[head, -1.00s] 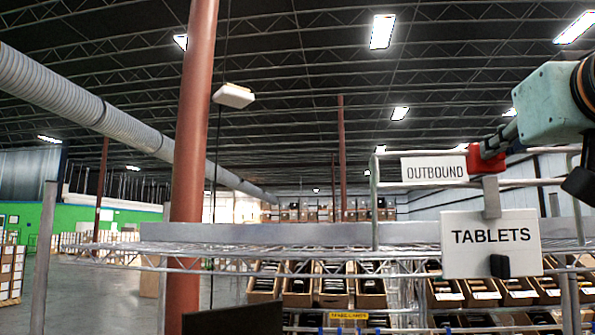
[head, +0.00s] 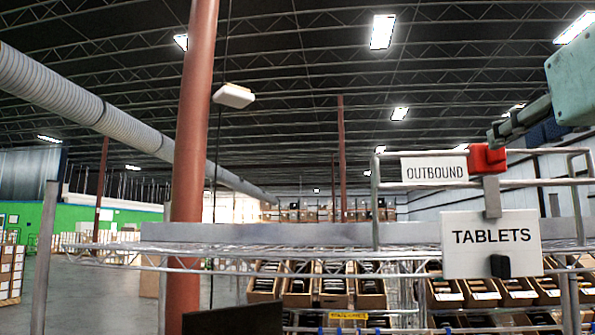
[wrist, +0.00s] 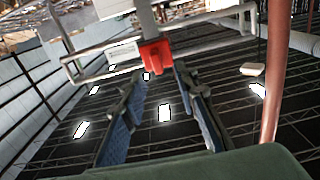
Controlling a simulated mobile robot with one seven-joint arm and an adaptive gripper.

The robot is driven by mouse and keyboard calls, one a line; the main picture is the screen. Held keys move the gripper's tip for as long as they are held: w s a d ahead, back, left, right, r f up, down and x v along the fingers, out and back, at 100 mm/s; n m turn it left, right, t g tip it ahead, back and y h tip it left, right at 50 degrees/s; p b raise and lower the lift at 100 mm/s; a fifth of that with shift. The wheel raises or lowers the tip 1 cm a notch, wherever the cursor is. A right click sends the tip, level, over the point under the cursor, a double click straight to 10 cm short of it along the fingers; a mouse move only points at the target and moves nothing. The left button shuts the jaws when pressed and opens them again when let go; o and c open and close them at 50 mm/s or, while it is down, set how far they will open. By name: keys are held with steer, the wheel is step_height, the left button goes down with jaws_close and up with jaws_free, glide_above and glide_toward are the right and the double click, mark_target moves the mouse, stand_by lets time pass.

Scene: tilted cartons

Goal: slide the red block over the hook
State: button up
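The red block (head: 487,160) sits on the top rail of the rack, directly above the grey hook (head: 491,197) that carries the TABLETS sign (head: 490,244). It also shows in the wrist view (wrist: 155,57), just beyond and between my fingertips. My gripper (head: 496,135) is just above the block in the head view. In the wrist view its two fingers (wrist: 158,78) are spread apart with nothing between them. The block's underside and how it fits around the hook are hidden.
The OUTBOUND sign (head: 434,170) is on the rail just left of the block. A wire shelf (head: 300,255) runs below, with boxes of tablets (head: 353,285) beneath it. A brown column (head: 195,130) stands to the left. The space above the rail is open.

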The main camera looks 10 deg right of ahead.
steer(key=v, duration=0.6)
steer(key=shift+s, duration=0.25)
steer(key=shift+a, duration=0.1)
steer(key=w+a+f+n+g+y, duration=0.1)
steer(key=w+a+f+g, duration=0.2)
steer(key=f, duration=0.6)
steer(key=w+a+f+g+y+p, duration=0.1)
steer(key=w+a+f, duration=0.2)
steer(key=w+f, duration=0.35)
steer(key=w+a+f+n+g+y, duration=0.1)
steer(key=w+a+f+g+y, duration=0.15)
steer(key=f, duration=0.75)
steer(key=s+a+f+g, duration=0.1)
steer(key=a+f, duration=0.1)
steer(key=f, duration=0.7)
steer(key=s+a+f+g, duration=0.2)
steer(key=a+f, duration=0.1)
steer(key=f, duration=0.5)
steer(key=s+a+f+g, duration=0.2)
steer(key=f, duration=0.7)
steer(key=shift+s+a+f+n+p, duration=0.25)
steer(key=shift+f+n+p, duration=0.05)
steer(key=shift+f+p, duration=0.1)
steer(key=shift+g+h, duration=0.25)
